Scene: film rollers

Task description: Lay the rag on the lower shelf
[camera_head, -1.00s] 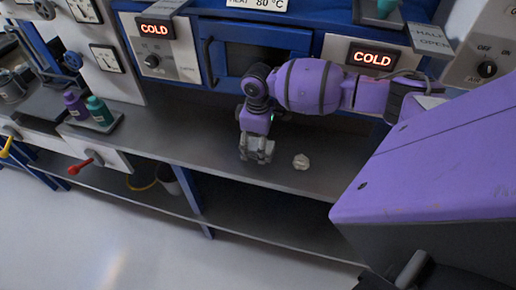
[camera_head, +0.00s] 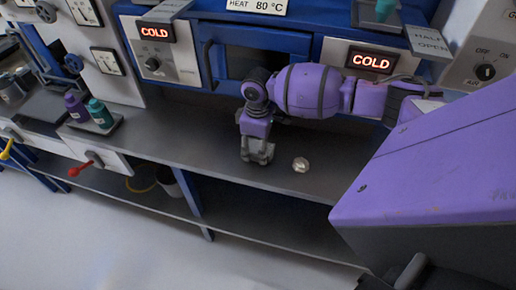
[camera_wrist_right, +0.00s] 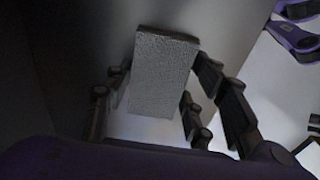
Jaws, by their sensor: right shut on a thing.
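My right gripper (camera_head: 258,158) points down just above the grey worktop, in front of the blue oven-like door. In the right wrist view its fingers (camera_wrist_right: 160,95) are shut on a grey, rough-textured rectangular piece, which looks like the rag (camera_wrist_right: 160,75), folded. In the head view the rag is a small grey patch at the fingertips, mostly hidden; I cannot tell whether it touches the worktop. The lower shelf (camera_head: 245,212) lies under the worktop, dark and bare in its middle part. My left gripper is not in view.
A small pale crumpled lump (camera_head: 301,165) lies on the worktop (camera_head: 205,140) just right of the gripper. A blue post (camera_head: 192,195) divides the shelf space. A white container (camera_head: 170,181) stands on the shelf's left part. Purple and teal bottles (camera_head: 98,112) stand at left.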

